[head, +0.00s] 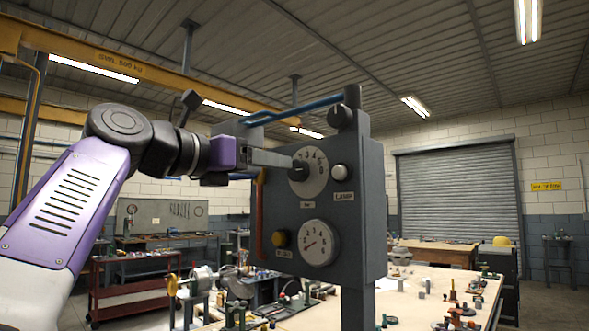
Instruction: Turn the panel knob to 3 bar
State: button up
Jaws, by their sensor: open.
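The grey control panel (350,240) stands upright on a post in the middle of the head view. Its upper dial (317,180) has a pale numbered face labelled "bar". The dark knob (298,172) at its centre is partly hidden by my gripper. My gripper (290,167) reaches in from the left, with its open fingers at the knob. I cannot tell whether they touch it. The knob's exact setting is hidden. Below, a pale gauge (319,243) has a red pointer toward its lower left.
A white button (339,172) labelled "Lamp" sits right of the dial. A black knob (341,116) and blue pipe (300,108) are on top. A cluttered workbench (415,305) lies below.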

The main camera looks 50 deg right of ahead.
aim_at(295, 170)
jog(key=shift+d+f+p, duration=0.15)
jog(key=shift+d+p, duration=0.6)
jog(key=shift+d, duration=3.2)
jog(key=c, duration=1.4)
